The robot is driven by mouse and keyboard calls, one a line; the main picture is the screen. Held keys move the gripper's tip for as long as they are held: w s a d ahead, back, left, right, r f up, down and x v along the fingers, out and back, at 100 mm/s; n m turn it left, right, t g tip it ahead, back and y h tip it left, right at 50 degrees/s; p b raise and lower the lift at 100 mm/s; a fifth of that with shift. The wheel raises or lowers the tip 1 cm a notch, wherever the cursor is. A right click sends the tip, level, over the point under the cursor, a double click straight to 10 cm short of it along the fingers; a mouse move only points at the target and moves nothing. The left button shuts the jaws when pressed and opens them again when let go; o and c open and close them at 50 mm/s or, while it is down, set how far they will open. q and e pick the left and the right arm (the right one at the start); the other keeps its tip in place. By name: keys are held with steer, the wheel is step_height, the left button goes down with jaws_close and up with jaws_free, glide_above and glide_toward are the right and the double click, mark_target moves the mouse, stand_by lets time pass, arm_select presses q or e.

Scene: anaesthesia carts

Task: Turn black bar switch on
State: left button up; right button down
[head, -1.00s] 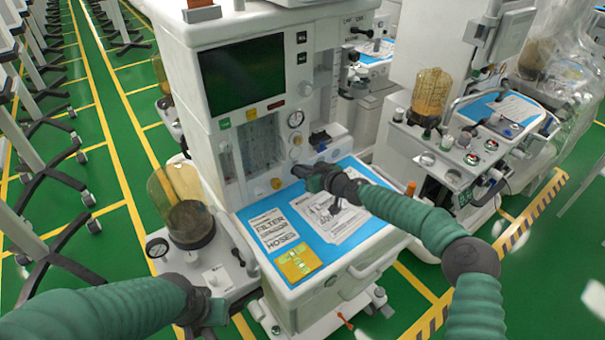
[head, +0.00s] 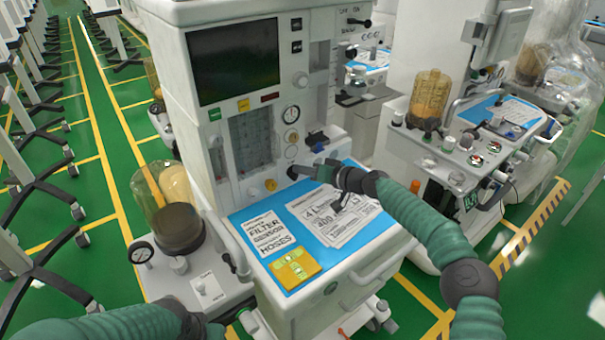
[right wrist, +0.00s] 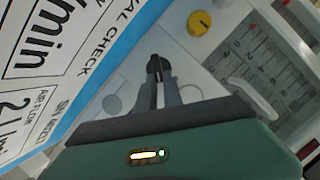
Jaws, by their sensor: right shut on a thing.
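My right gripper (head: 300,171) reaches in from the right to the lower front panel of the anaesthesia machine (head: 205,135), right of a yellow knob (head: 270,184). In the right wrist view its fingers (right wrist: 158,66) point at the grey panel and are shut on a small dark part, which looks like the black bar switch. The fingers hide most of it, so its angle cannot be read. My left gripper (head: 205,327) is at the bottom edge, low and left of the machine, partly cut off; its jaws do not show clearly.
Below my right gripper is a blue-topped shelf (head: 233,217) with printed sheets and a yellow card (head: 295,267). A clear canister (head: 178,215) stands at left. A second machine (head: 395,150) is close at right.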

steer(key=shift+s+f, duration=0.1)
steer(key=shift+f, duration=0.3)
steer(key=c, duration=1.5)
jaws_free()
steer(key=shift+d+r, duration=0.1)
steer(key=shift+r, duration=0.1)
steer(key=shift+d+r, duration=0.1)
steer(key=v, duration=1.6)
steer(key=shift+s+d, duration=0.1)
steer(key=shift+d, duration=0.15)
